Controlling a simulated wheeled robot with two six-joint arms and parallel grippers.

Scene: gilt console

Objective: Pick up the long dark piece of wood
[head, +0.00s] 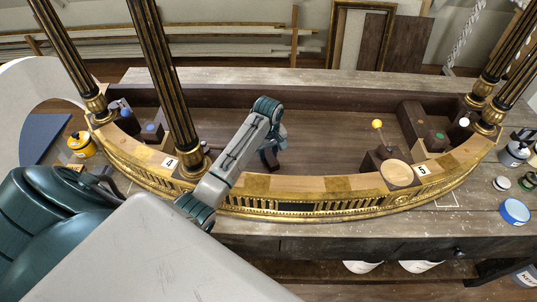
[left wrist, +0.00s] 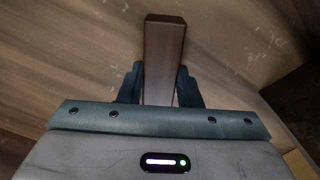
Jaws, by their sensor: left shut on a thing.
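The long dark piece of wood (left wrist: 165,48) shows in the left wrist view. It is a straight brown bar with a squared end, between the two fingers of my left gripper (left wrist: 160,82). The fingers are shut on its sides, and its end reaches beyond them. In the head view my left gripper (head: 269,157) points down inside the curved gilt console. There the wood is mostly hidden by the gripper, and I cannot tell whether it is clear of the surface. My right gripper is not in view.
The gilt console's curved front rail (head: 300,187) runs beneath my left arm. Black-and-gold legs (head: 165,75) rise at left and right.

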